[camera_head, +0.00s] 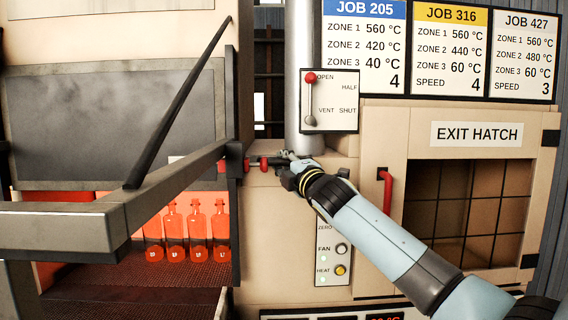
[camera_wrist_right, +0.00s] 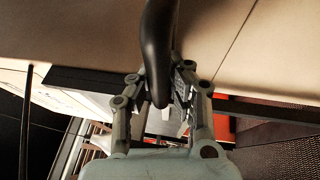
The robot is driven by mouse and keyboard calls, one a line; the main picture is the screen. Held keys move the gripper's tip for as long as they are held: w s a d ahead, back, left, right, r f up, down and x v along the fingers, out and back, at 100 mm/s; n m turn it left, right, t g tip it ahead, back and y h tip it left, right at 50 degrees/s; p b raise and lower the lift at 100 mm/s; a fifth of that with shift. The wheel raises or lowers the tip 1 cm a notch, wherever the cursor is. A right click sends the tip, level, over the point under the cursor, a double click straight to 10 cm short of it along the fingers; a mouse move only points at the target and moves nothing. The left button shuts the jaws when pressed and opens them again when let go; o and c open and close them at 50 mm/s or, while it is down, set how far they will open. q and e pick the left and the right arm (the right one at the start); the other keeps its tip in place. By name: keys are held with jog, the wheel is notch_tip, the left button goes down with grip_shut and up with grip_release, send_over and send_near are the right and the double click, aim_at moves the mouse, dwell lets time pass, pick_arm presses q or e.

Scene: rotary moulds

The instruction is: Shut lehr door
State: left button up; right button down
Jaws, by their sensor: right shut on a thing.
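The lehr door appears to be the smoky grey panel (camera_head: 110,110) at the left of the head view. It stands above a glowing opening, where several orange bottles (camera_head: 197,235) show. My right gripper (camera_head: 287,167) is beside the door's right edge, at a red and dark lever (camera_head: 250,163). In the right wrist view, my right gripper (camera_wrist_right: 158,95) is shut on a dark rounded handle (camera_wrist_right: 158,45), with a finger on either side. The gripper's fingers are small and partly hidden in the head view. My left gripper is not in view.
A lever plate (camera_head: 343,107) marked OPEN, HALF, VENT and SHUT has a red knob (camera_head: 310,77) at OPEN. A grey beam (camera_head: 60,228) and a slanting dark rod (camera_head: 180,103) cross before the door. An exit hatch opening (camera_head: 470,205) and red handle (camera_head: 386,188) are right.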

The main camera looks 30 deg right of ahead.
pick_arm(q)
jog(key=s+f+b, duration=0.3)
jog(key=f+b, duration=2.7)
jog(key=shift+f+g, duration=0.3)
pick_arm(e)
notch_tip(320, 180, down, 34)
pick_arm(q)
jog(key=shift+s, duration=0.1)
pick_arm(e)
jog(key=c, duration=1.5)
grip_release()
jog(key=shift+f, duration=0.1)
jog(key=shift+c, duration=0.2)
jog(key=o, duration=0.3)
jog(key=shift+r, duration=0.2)
jog(key=shift+o, duration=0.2)
jog(key=shift+s, duration=0.1)
jog(key=v, duration=1.2)
